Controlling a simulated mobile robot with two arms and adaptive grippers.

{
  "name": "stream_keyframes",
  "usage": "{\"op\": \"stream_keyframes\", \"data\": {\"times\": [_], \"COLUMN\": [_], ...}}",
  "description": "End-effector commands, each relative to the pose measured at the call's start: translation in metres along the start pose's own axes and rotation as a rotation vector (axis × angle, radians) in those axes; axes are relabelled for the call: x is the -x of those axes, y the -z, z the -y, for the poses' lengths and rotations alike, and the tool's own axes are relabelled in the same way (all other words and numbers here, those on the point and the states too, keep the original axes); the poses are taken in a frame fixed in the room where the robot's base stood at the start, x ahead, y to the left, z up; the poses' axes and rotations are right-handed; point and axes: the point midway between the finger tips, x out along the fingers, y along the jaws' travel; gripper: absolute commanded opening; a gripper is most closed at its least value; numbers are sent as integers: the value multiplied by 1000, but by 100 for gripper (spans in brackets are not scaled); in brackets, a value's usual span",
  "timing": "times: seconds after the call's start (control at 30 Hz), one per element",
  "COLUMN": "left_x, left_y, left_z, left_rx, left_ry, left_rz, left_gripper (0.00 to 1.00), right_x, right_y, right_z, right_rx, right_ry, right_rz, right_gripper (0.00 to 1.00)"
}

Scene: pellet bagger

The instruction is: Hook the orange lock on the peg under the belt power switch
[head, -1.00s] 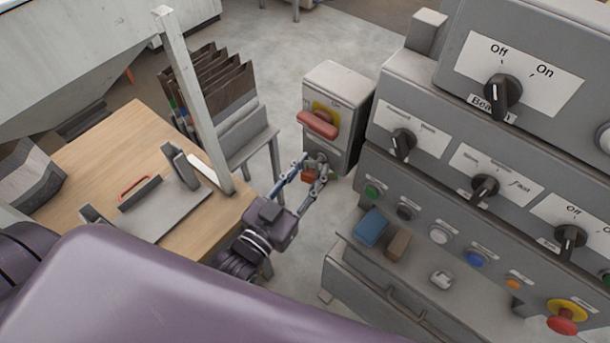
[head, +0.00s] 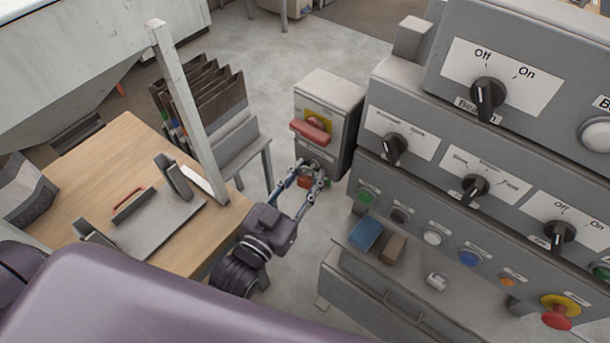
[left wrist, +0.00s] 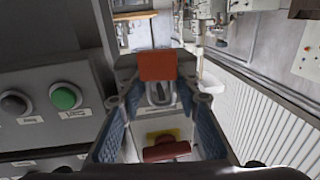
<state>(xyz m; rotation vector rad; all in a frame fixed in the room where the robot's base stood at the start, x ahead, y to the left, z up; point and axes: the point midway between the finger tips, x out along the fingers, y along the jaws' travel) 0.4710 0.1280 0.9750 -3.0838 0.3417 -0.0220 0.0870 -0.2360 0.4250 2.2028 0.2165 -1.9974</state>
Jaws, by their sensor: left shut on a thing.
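The belt power switch is a grey box (head: 335,88) with a red handle (head: 309,132) on a yellow plate, standing beyond the workbench. My left gripper (head: 318,176) is at the box's front, just below the handle, shut on the orange lock (head: 303,182). In the left wrist view the lock's orange body (left wrist: 158,66) and its metal shackle (left wrist: 160,93) show between the fingertips, with the red handle (left wrist: 166,151) and the yellow plate behind. The peg cannot be made out behind the gripper and lock, and I cannot tell whether the shackle is around it. My right gripper is not in view.
A grey control panel (head: 440,185) with knobs and buttons stands close at the right. Its lower ledge holds a blue block (head: 366,233) and a brown block (head: 393,248). A wooden workbench (head: 92,172) with a white post is at the left, with folded bags (head: 210,95) behind.

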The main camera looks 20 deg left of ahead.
Motion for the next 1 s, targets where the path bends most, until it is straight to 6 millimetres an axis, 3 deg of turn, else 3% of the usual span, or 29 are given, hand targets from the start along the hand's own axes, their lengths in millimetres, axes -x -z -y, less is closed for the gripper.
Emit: {"op": "stream_keyframes", "data": {"times": [0.07, 0.1, 0.27, 0.77, 1.0], "left_x": [-1, -1, -1, 0, 24], "left_y": [-3, -3, -3, -2, -3], "left_z": [0, 0, 0, 0, 0], "left_rx": [-1, -1, -2, -1, -1], "left_ry": [0, 0, 0, 0, 0], "left_rz": [7, 7, 7, 5, 8], "left_gripper": [5, 32, 50, 51, 51], "right_x": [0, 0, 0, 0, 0], "right_y": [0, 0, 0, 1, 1], "right_z": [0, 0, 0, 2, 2], "right_rx": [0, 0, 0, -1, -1], "right_ry": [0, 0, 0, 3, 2], "right_rz": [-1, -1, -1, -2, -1], "right_gripper": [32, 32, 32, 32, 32]}}
